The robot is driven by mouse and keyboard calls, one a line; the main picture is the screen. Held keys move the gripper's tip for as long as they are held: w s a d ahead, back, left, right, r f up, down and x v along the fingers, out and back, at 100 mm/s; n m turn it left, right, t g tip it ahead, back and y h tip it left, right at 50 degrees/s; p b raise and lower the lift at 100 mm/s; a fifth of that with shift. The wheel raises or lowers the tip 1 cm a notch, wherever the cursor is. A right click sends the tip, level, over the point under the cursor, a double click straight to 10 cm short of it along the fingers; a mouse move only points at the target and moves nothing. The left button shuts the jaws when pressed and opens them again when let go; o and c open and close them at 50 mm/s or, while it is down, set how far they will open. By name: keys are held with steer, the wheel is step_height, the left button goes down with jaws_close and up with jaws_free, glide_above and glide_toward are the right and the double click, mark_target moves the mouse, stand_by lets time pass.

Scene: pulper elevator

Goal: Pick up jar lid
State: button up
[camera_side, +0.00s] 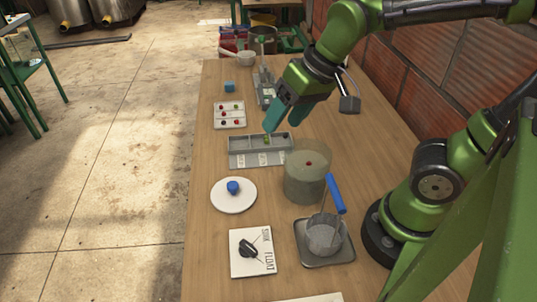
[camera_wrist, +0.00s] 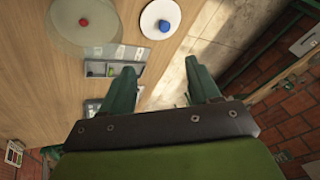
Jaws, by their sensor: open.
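A round white disc with a blue knob (camera_side: 245,203), which looks like the jar lid, lies flat on the table toward the left edge. It also shows at the top of the wrist view (camera_wrist: 150,24). A wide translucent jar (camera_side: 303,187) with a small red spot at its top stands to its right; its round outline shows in the wrist view (camera_wrist: 70,35). My gripper (camera_side: 283,119) is above the far side of the grey compartment tray, away from the lid. Its teal fingers (camera_wrist: 160,68) are apart with nothing between them.
The grey compartment tray (camera_side: 240,146) holds small items, one green. Nearby are a white card with red pieces (camera_side: 230,115), a blue cube (camera_side: 229,86), a sink/float card (camera_side: 250,265), and a metal tray (camera_side: 340,253) with a mesh basket and blue handle (camera_side: 335,194).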

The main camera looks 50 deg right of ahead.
steer(key=w+a+f+m+g+h, duration=0.2)
steer(key=w+a+f+g, duration=0.15)
steer(key=w+a, duration=0.35)
steer(key=m+h, duration=0.2)
steer(key=m, duration=0.2)
glide_above(232, 184)
steer(key=f, duration=1)
steer(key=shift+s+a+f, duration=0.25)
steer(key=shift+s, duration=0.05)
steer(key=shift+w+d+f, duration=0.15)
steer(key=shift+f, duration=2.6)
